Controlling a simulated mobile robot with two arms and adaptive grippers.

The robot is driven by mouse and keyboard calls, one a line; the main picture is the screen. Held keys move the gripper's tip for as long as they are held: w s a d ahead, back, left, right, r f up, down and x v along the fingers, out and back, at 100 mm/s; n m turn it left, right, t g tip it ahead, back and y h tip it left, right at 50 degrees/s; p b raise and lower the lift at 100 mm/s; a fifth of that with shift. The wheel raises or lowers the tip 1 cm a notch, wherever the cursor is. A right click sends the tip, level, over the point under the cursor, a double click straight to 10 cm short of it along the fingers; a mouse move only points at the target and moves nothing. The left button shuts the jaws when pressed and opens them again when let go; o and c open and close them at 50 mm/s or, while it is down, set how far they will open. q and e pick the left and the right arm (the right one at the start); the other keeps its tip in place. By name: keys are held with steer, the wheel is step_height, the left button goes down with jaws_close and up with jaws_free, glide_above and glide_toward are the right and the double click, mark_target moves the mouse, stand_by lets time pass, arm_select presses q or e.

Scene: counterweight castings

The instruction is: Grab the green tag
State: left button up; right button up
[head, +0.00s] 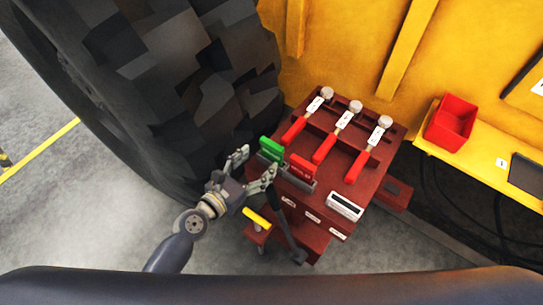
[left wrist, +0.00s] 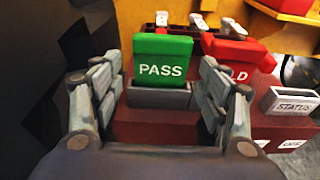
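The green tag (head: 271,148) stands upright in a dark holder at the left front of a dark red stand. In the left wrist view the green tag (left wrist: 162,62) reads PASS, and its lower edge sits in the grey holder (left wrist: 158,96). My left gripper (head: 254,166) is open just in front of the tag. In the left wrist view, its fingers (left wrist: 160,84) are spread to the left and right of the tag, with nothing held between them. I cannot tell how far the fingertips are from the tag. My right gripper is not in view.
A red tag (head: 301,167) stands right beside the green one. Several red-handled tools lie on the stand (head: 376,198), with a white status box (head: 345,206) at its front right. A large tyre (head: 165,85) is left. A red bin (head: 451,122) sits on a yellow ledge.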

mark_target(271, 151)
arm_select(q)
steer(key=x, duration=0.7)
steer(key=shift+d+r, duration=0.1)
steer(key=shift+d, duration=0.05)
steer(key=c, duration=0.7)
